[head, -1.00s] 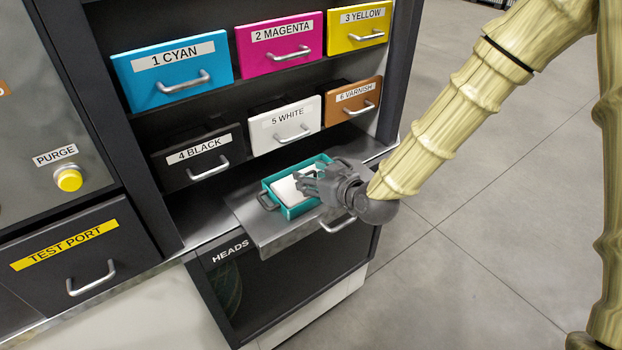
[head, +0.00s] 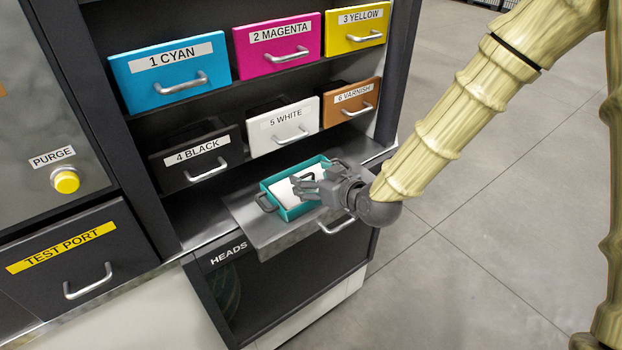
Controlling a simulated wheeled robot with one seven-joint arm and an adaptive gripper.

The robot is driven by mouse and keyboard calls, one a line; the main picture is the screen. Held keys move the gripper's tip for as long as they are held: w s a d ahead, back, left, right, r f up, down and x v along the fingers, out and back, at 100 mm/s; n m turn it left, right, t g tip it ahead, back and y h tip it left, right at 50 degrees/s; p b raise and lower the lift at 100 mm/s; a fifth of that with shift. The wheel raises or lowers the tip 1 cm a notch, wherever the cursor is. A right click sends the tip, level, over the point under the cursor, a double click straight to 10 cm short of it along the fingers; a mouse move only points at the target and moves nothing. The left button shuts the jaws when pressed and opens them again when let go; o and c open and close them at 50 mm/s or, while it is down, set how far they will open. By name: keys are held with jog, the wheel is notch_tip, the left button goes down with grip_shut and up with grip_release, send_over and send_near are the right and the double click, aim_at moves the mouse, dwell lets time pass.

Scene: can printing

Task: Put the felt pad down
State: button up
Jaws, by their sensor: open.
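The white felt pad (head: 289,192) lies in a teal tray (head: 272,203) with dark end handles. The tray sits on a pulled-out metal shelf above the section marked HEADS. My gripper (head: 302,186) is open at the tray's right side, its fingers pointing left over the pad. The fingers cover part of the pad and of the tray's right side. I cannot tell whether a finger touches the pad.
The metal shelf (head: 275,240) has a handle on its front edge. Above are the labelled drawers, with 5 WHITE (head: 285,127) and 6 VARNISH (head: 352,100) nearest. TEST PORT (head: 70,255) is at left. Grey floor (head: 470,220) at right is clear.

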jog(key=b+v, duration=0.2)
jog(key=v, duration=0.6)
jog(key=shift+f+b, duration=0.1)
jog(key=shift+b, duration=0.2)
jog(key=shift+p+v, duration=1.55)
jog(key=shift+p, duration=0.35)
